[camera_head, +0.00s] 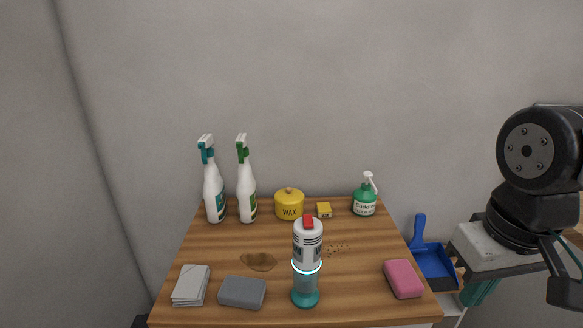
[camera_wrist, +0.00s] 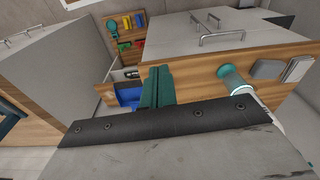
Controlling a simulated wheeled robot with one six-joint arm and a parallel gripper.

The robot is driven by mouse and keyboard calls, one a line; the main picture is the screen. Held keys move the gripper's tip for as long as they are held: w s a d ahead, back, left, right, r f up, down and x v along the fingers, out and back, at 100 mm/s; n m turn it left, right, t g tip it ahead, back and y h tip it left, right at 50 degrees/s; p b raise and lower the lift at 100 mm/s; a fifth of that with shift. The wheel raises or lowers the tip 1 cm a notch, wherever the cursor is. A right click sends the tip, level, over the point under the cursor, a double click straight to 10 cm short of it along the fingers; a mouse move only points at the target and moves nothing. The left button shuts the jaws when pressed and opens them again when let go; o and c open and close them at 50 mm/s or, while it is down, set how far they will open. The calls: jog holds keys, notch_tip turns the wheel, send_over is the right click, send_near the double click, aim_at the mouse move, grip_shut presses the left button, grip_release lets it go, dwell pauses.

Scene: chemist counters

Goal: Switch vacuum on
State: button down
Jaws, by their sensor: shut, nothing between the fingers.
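A white and teal handheld vacuum (camera_head: 307,258) stands upright near the front middle of the wooden counter, with a red button (camera_head: 308,222) on top and a glowing ring around its middle. The vacuum also shows in the wrist view (camera_wrist: 232,78), right of my gripper and apart from it. My gripper (camera_wrist: 157,88) has dark teal fingers closed together, with nothing held. In the head view my gripper (camera_head: 481,291) hangs off the right side of the counter, partly hidden by my arm.
A brown stain (camera_head: 258,261) and crumbs (camera_head: 338,250) lie beside the vacuum. A grey sponge (camera_head: 242,292), folded cloth (camera_head: 190,286) and pink sponge (camera_head: 403,278) are near the front. Spray bottles (camera_head: 215,192), a wax jar (camera_head: 289,206) and a green pump bottle (camera_head: 364,201) stand behind. A blue dustpan (camera_head: 433,262) is at right.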

jog(key=w+a+r+n, duration=0.2)
jog(key=w+a+r, duration=0.3)
jog(key=w+a, duration=0.35)
notch_tip(320, 180, up, 11)
jog(key=m+g, duration=0.1)
jog(key=m, duration=0.1)
send_over(311, 222)
jog(key=shift+a+f+m, duration=0.15)
jog(key=shift+f+m, duration=0.1)
jog(key=shift+m, duration=0.15)
jog(key=shift+f, duration=0.1)
notch_tip(311, 222, down, 14)
jog(key=shift+r, duration=0.1)
